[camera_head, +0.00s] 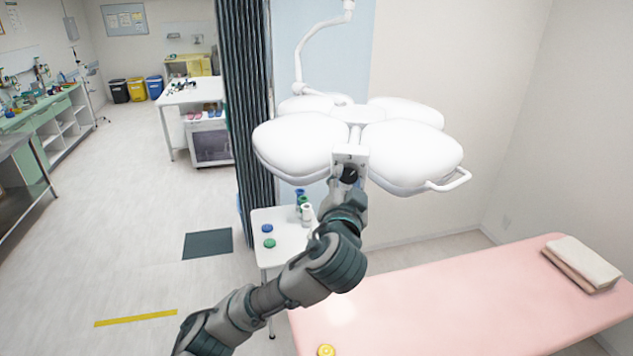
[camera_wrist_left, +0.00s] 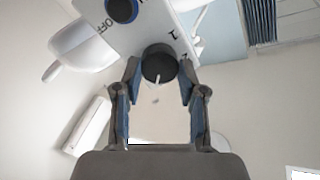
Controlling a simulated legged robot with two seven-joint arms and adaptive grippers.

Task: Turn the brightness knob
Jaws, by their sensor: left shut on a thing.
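The brightness knob (camera_head: 349,173) is a round black dial on the white control panel (camera_head: 350,155) of the surgical lamp (camera_head: 300,140). In the left wrist view the knob (camera_wrist_left: 158,64) sits between the two fingers of my left gripper (camera_wrist_left: 158,80), which is shut on it. Panel markings, including "OFF" and a "1", show around the knob. In the head view my left arm reaches up to the panel, and the gripper partly hides the panel's lower part. My right gripper is not in view.
A pink treatment bed (camera_head: 450,300) with folded towels (camera_head: 582,263) stands below right. A small white side table (camera_head: 283,247) with bottles and caps is just behind my arm. A dark curtain (camera_head: 245,110) hangs left of the lamp. The floor at left is mostly clear.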

